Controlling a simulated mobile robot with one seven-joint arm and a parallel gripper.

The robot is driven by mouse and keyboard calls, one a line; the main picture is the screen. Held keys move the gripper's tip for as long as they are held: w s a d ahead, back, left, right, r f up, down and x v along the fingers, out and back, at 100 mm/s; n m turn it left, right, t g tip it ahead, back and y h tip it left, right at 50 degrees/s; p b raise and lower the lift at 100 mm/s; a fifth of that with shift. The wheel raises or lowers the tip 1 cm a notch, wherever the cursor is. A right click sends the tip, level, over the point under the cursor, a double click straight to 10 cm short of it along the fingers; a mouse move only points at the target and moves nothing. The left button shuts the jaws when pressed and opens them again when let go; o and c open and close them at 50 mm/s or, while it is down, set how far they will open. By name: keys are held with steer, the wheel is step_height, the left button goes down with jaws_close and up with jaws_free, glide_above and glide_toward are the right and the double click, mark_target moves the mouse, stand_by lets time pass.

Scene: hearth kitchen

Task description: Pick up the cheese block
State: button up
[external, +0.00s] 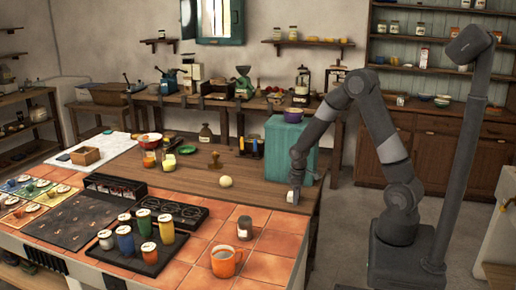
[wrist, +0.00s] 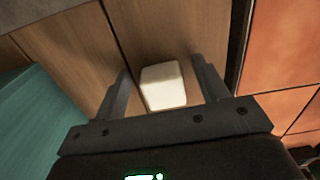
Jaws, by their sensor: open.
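The cheese block (wrist: 163,87) is a pale cream block with rounded edges, resting on the brown wooden worktop. My gripper is open and points down over the block. In the external view my gripper (external: 294,190) is low at the right part of the wooden worktop. A small white patch shows there, but I cannot tell whether it is the block.
A teal box (external: 290,145) stands close behind my gripper, and also shows at left in the wrist view (wrist: 35,125). Orange tiles (wrist: 285,60) border the wood. A pale round object (external: 226,182) and an orange mug (external: 226,262) stand clear of the arm.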

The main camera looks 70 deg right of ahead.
steer(key=c, duration=1.1)
steer(key=shift+r, duration=0.1)
